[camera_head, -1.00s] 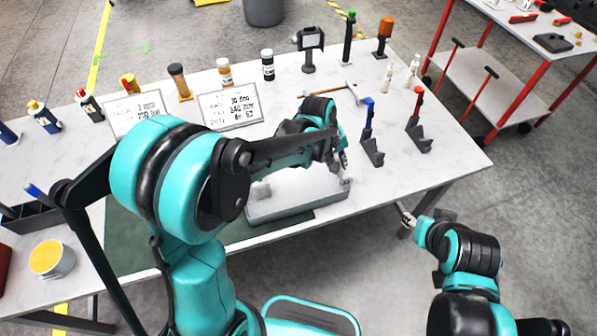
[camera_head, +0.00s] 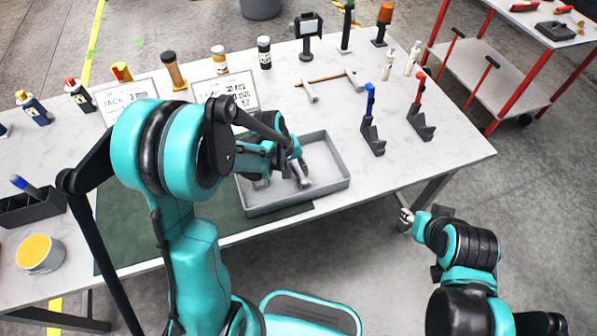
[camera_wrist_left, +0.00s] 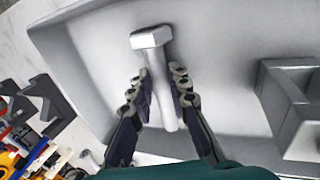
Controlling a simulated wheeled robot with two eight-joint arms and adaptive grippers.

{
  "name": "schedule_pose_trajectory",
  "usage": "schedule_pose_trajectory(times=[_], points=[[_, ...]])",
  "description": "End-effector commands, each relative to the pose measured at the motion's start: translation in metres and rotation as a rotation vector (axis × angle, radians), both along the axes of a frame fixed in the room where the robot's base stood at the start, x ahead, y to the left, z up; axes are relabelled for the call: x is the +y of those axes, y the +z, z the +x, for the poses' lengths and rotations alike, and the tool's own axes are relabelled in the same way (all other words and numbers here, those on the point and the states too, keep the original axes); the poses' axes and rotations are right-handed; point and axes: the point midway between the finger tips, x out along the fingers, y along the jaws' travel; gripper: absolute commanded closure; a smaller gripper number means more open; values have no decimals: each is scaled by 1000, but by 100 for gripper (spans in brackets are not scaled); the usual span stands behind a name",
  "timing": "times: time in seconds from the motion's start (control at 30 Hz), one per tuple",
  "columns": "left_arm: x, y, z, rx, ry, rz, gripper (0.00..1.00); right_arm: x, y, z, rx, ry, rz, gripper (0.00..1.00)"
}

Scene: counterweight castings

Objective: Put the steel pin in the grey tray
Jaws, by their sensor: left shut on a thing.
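The steel pin (camera_wrist_left: 158,75) is a grey, hex-headed, bolt-like piece. In the left wrist view it lies between the two fingers of my left gripper (camera_wrist_left: 160,95), which is shut on its shank. The head view shows the pin (camera_head: 303,178) over the inside of the grey tray (camera_head: 318,194), below my left gripper (camera_head: 297,163). I cannot tell whether the pin touches the tray floor. The tray also fills much of the left wrist view (camera_wrist_left: 225,65). My right gripper (camera_head: 406,216) is small and off the table's front edge; its jaw state is unclear.
A grey block-like part (camera_wrist_left: 292,105) is in the tray. Behind the tray lie a brown rod (camera_head: 325,78) and a grey piece (camera_head: 308,90). Two stands with blue (camera_head: 371,125) and red (camera_head: 420,115) tops stand to the right. A green mat (camera_head: 150,225) lies left.

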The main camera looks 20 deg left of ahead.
Motion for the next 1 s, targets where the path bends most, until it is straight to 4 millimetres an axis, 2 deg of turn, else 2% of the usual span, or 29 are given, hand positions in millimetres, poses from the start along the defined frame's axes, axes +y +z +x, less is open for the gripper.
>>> schedule_pose_trajectory(times=[0.33, 0.37, 0.43, 0.8, 0.87, 1.0], points=[[0, -4, 0, 0, 0, 0, 100, 0, -4, 0, 0, 0, 0, 61], [0, -4, 0, 0, 0, 0, 80, 0, -4, 0, 0, 0, 0, 61], [0, -3, 0, 0, 0, 0, 62, 0, -3, 0, 0, 0, 0, 61], [0, 0, 0, 0, 0, 0, 62, 0, 0, 0, 0, 0, 0, 61], [1, 5, -1, 0, 1, 0, 62, 0, 3, 0, 0, 0, 0, 61], [7, 30, -5, -1, 1, 0, 62, 0, 12, 0, 0, 0, 0, 61]])
